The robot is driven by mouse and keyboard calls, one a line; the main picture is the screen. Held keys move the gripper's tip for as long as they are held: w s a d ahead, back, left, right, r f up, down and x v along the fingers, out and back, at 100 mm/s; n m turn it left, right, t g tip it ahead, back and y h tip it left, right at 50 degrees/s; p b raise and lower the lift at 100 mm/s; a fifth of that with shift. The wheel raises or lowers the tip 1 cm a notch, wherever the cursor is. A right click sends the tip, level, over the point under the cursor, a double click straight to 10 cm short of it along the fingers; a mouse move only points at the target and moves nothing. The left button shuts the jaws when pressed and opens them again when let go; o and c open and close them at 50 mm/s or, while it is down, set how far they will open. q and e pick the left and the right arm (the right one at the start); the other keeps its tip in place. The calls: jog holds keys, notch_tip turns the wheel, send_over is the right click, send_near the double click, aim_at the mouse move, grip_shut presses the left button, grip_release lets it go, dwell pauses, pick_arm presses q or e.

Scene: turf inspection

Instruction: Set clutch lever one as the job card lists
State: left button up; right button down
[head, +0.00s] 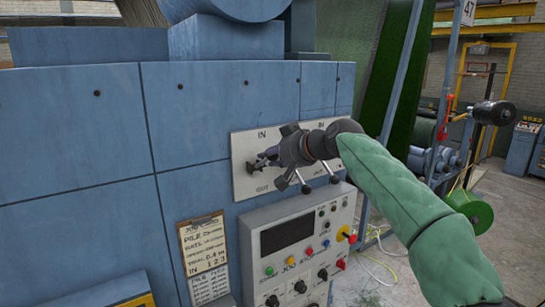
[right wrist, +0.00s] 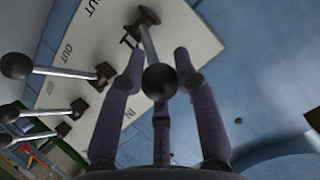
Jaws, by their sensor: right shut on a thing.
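A white lever plate (head: 240,150) marked IN above and OUT below is on the blue machine's face. My right gripper (head: 264,161) is at its left end. In the right wrist view its fingers (right wrist: 159,72) close around the black ball knob (right wrist: 160,82) of the end lever, whose rod (right wrist: 149,42) runs to a dark base. That lever is largely hidden by the gripper in the head view. Other levers with black knobs (head: 305,188) point down toward OUT. A job card (head: 203,250) on a clipboard has a line reading IN 1 2 3; the rest is partly legible. My left gripper is out of view.
A control box (head: 295,240) with a dark screen, colored buttons and knobs juts out below the plate. A second card (head: 209,287) hangs under the clipboard. A green spool (head: 470,208) and a yellow-framed rack stand at right. Floor at right is mostly open, with loose cables.

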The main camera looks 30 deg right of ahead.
jog(key=shift+r, duration=0.15)
jog(key=c, duration=0.9)
grip_release()
jog(key=v, duration=1.2)
